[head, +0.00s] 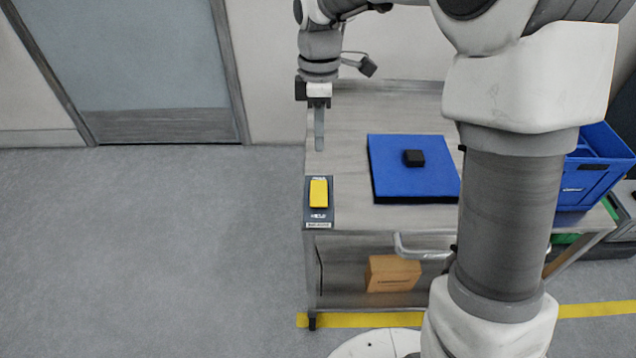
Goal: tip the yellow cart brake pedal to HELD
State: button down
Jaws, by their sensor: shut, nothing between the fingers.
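The yellow brake pedal (319,193) sits on a dark plate (309,212) at the front left corner of the cart top (345,160). A small label lies below the pedal at the plate's near end; its lettering is too small to read surely. I cannot tell the pedal's tilt from this view. My gripper (319,146) points down, shut and empty. In the picture it is just above the pedal, toward the back of the cart, and apart from it.
A blue mat (385,180) with a small black block (414,158) lies right of the pedal. A blue crate (590,185) stands at the right, partly behind my arm. The cart handle (422,253) juts out in front. A cardboard box (393,274) is on the lower shelf. Floor at left is clear.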

aim_at(319, 201)
jog(key=f+b, duration=0.1)
jog(key=f, duration=0.3)
jog(key=s+f+b, duration=0.1)
jog(key=f+b, duration=0.1)
jog(key=f, duration=0.3)
jog(key=f+b, duration=0.1)
jog(key=f, duration=0.3)
jog(key=shift+s+f+b, duration=0.2)
jog(key=shift+s+b, duration=0.1)
jog(key=shift+b, duration=0.05)
jog(key=shift+f, duration=0.2)
jog(key=shift+s, duration=0.1)
jog(key=shift+s+f, duration=0.1)
jog(key=shift+f, duration=0.2)
jog(key=shift+r+p, duration=0.85)
jog(key=shift+p, duration=0.05)
